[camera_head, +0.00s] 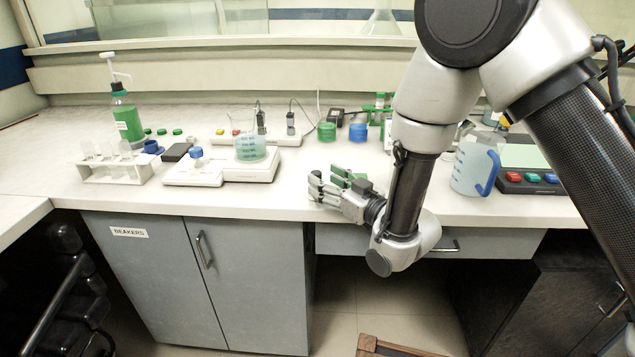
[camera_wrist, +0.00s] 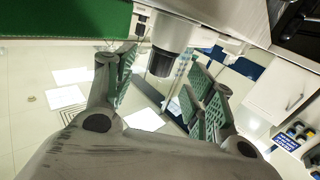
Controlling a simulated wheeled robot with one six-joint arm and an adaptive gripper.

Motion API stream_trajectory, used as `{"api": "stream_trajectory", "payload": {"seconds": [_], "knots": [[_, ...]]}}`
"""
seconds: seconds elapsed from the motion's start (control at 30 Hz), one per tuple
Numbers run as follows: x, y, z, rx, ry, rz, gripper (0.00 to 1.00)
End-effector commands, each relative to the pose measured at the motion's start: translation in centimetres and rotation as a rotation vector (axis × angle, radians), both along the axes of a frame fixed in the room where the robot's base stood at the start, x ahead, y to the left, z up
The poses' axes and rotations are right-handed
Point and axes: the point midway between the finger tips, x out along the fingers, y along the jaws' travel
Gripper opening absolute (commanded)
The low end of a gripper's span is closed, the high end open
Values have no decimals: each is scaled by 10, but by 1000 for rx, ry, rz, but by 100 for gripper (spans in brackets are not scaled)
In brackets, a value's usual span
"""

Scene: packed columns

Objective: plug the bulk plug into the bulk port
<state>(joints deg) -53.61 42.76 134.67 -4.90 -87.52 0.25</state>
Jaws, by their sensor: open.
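My gripper (camera_head: 326,182) is in front of the bench's front edge in the head view, fingers pointing left, with green finger pads apart. In the wrist view my gripper (camera_wrist: 160,85) is also open, with nothing between the pads. No label tells me which thing is the bulk plug or the bulk port. Two small upright grey pieces with dark cables, a left one (camera_head: 260,117) and a right one (camera_head: 291,122), stand on a white strip (camera_head: 283,141) at the back of the bench. A grey cylinder with a black end (camera_wrist: 170,48) shows beyond my fingers in the wrist view.
A balance (camera_head: 188,176) with a beaker (camera_head: 250,149) stands left of my gripper. A tube rack (camera_head: 112,170) and green bottle (camera_head: 127,122) are farther left. A blue-handled jug (camera_head: 469,170) stands right of my arm. Several jars stand behind. The bench front has some free room.

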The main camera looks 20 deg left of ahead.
Motion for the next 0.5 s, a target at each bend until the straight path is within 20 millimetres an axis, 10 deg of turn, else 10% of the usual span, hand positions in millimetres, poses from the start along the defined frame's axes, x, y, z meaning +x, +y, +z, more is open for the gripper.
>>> {"api": "stream_trajectory", "payload": {"seconds": [0.37, 0.5], "knots": [[10, 16, 0, -1, 1, 0, 54], [10, 16, 0, -1, 1, 0, 34]]}}
